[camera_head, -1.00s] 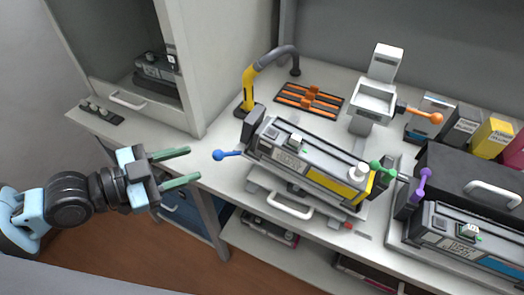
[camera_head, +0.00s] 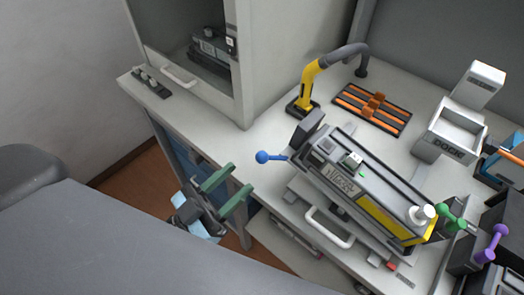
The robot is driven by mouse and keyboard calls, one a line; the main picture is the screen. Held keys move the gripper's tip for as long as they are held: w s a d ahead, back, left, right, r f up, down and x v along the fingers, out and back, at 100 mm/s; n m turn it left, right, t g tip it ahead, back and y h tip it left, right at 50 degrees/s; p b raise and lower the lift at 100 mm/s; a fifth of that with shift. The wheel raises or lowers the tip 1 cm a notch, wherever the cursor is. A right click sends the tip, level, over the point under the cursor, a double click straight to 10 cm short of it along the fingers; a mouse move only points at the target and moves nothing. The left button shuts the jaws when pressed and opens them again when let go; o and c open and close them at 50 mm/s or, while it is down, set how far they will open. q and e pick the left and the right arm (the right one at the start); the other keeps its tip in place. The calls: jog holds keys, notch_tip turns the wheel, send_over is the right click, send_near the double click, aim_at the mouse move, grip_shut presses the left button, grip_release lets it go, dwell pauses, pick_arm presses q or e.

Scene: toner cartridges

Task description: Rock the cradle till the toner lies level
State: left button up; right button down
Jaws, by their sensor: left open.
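The toner cartridge (camera_head: 345,183), grey with a yellow panel, lies in the cradle (camera_head: 301,195) on the bench and slopes down to the right in the picture. A blue ball-ended lever (camera_head: 263,157) sticks out at the cradle's left end, and a green knob (camera_head: 451,217) is at its right end. My left gripper (camera_head: 226,184) is open and empty, with green fingers pointing up and right. It is in front of the bench edge, a little below and left of the blue ball, apart from it. My right gripper is not in view.
A yellow-and-grey hose arm (camera_head: 312,82) and an orange-slotted rack (camera_head: 372,107) stand behind the cradle. A white dock (camera_head: 455,130) and a purple-knobbed lever (camera_head: 491,243) are on the right. A cabinet (camera_head: 192,60) holds another cartridge at the left.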

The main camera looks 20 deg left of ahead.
aim_at(257, 158)
pick_arm(q)
jog(key=p+x, duration=0.1)
jog(key=x, duration=0.5)
jog(key=shift+w+d+r+p, duration=0.2)
jog(key=shift+w+r+p, duration=0.05)
jog(key=shift+w+p, duration=0.05)
jog(key=shift+w+d, duration=0.25)
jog(key=shift+w, duration=0.15)
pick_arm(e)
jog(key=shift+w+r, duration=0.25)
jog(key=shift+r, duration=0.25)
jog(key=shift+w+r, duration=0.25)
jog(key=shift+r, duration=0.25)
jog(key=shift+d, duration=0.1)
pick_arm(q)
jog(key=c, duration=0.6)
grip_shut()
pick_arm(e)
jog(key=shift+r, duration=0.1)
